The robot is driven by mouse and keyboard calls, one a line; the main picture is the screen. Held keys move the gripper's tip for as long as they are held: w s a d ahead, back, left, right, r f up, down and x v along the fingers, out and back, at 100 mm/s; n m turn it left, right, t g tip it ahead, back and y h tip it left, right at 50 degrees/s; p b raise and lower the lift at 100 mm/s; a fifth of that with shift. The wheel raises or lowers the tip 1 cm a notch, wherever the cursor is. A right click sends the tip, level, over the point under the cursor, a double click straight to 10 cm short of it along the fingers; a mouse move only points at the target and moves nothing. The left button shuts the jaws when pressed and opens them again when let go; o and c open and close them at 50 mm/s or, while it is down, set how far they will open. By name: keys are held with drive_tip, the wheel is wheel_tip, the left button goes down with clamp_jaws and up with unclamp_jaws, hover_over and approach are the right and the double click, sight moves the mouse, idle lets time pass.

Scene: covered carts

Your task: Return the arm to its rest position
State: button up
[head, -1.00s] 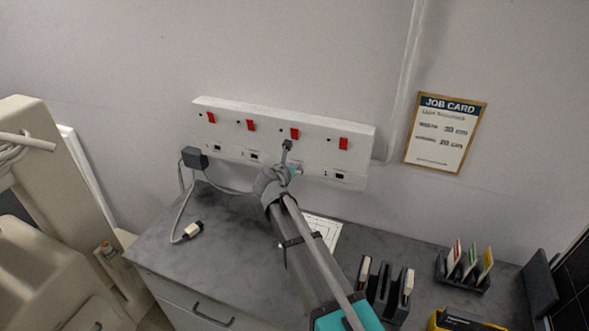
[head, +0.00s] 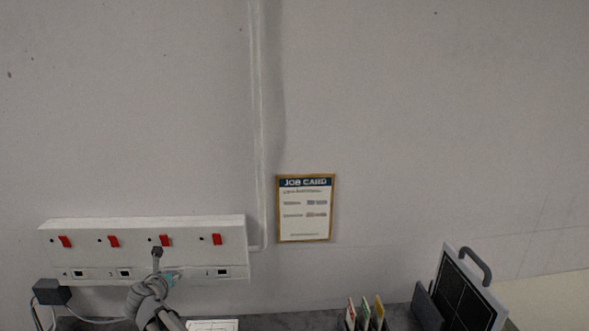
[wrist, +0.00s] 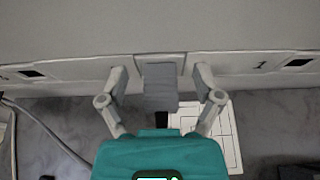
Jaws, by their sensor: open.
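My gripper (wrist: 160,76) is open in the wrist view, with one finger on each side of a grey plug-like block (wrist: 160,92). Visible gaps separate both fingers from the block. The block lies against a socket plate on the white panel (wrist: 60,72), and a short dark piece shows below it. Whether it is fully seated cannot be told. In the head view my gripper (head: 158,268) is in front of the white panel (head: 140,256), below the third red switch (head: 165,240). My arm runs down out of the bottom edge and hides that socket.
A dark adapter (head: 51,292) with a cable is at the panel's left end. The job card (head: 305,215) hangs on the wall. Coloured cards (head: 365,314) stand in a rack on the grey counter (head: 285,321). A framed dark panel with a handle (head: 470,290) stands right.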

sight(166, 246)
drive_tip(key=shift+r+p, duration=3.65)
drive_tip(key=shift+r, duration=0.35)
drive_tip(key=shift+r+p, duration=0.55)
